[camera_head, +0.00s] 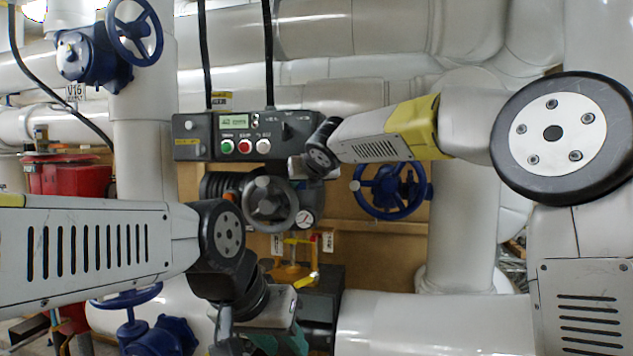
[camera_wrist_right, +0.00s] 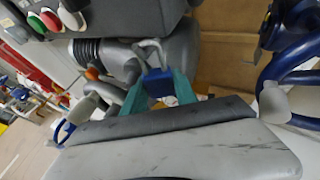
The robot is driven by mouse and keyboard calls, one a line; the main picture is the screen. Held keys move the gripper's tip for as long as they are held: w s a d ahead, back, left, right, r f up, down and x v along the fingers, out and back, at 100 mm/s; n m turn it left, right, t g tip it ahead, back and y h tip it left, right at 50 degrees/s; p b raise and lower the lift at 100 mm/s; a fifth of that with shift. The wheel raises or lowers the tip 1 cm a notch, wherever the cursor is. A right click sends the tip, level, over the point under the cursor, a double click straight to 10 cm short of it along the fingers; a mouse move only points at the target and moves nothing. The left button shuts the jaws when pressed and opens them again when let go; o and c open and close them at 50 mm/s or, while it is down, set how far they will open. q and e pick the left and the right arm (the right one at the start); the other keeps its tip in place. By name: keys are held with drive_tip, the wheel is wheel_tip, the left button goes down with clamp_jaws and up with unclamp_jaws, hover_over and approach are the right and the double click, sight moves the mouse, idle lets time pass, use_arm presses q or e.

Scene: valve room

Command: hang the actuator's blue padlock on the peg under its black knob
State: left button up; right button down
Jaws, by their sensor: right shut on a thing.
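The actuator's dark grey control box (camera_head: 245,150) is at the centre of the head view, with a display, green, red and white buttons and a black knob (camera_head: 284,128) at its right. My right gripper (camera_wrist_right: 156,92) is shut on the blue padlock (camera_wrist_right: 158,84); its grey shackle (camera_wrist_right: 151,44) points up in the wrist view, in front of the actuator's grey body. In the head view the right gripper (camera_head: 297,168) is just below the box's right end; its fingertips and the padlock are not clear there. I cannot make out the peg. My left gripper (camera_head: 280,344) is low, at the bottom edge; its fingertips are cut off.
A grey handwheel (camera_head: 271,203) and a small gauge (camera_head: 306,218) sit below the box. A blue handwheel (camera_head: 388,190) is to the right, by a thick white pipe (camera_head: 464,235). Yellow-handled fittings and tags (camera_head: 300,272) hang below. Another blue valve (camera_head: 110,45) is at upper left.

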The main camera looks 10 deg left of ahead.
idle(0.4)
drive_tip(key=c, duration=0.9)
unclamp_jaws()
drive_tip(key=shift+s+a+f, duration=0.1)
drive_tip(key=shift+s+a, duration=0.05)
drive_tip(key=d+v, duration=0.1)
drive_tip(key=v, duration=0.7)
drive_tip(key=s+d+f+m+g+h, duration=0.15)
drive_tip(key=s+d+f+m, duration=0.3)
drive_tip(key=d+m, duration=0.5)
drive_tip(key=s+d+f+m+g+h, duration=0.1)
drive_tip(key=s+d+f+m+h, duration=0.3)
drive_tip(key=d+m, duration=0.55)
drive_tip(key=s+d+f+m+g+y, duration=0.1)
drive_tip(key=s+d+f+m, duration=0.4)
drive_tip(key=s+f+m, duration=0.2)
drive_tip(key=s+d+f+m+g+y, duration=0.1)
drive_tip(key=s+d+f+m+g, duration=0.1)
drive_tip(key=s+d+f+m, duration=0.3)
drive_tip(key=s+f+m, duration=0.3)
drive_tip(key=s+m, duration=0.3)
drive_tip(key=m, duration=0.3)
drive_tip(key=shift+s+m, duration=0.3)
drive_tip(key=shift+s, duration=0.05)
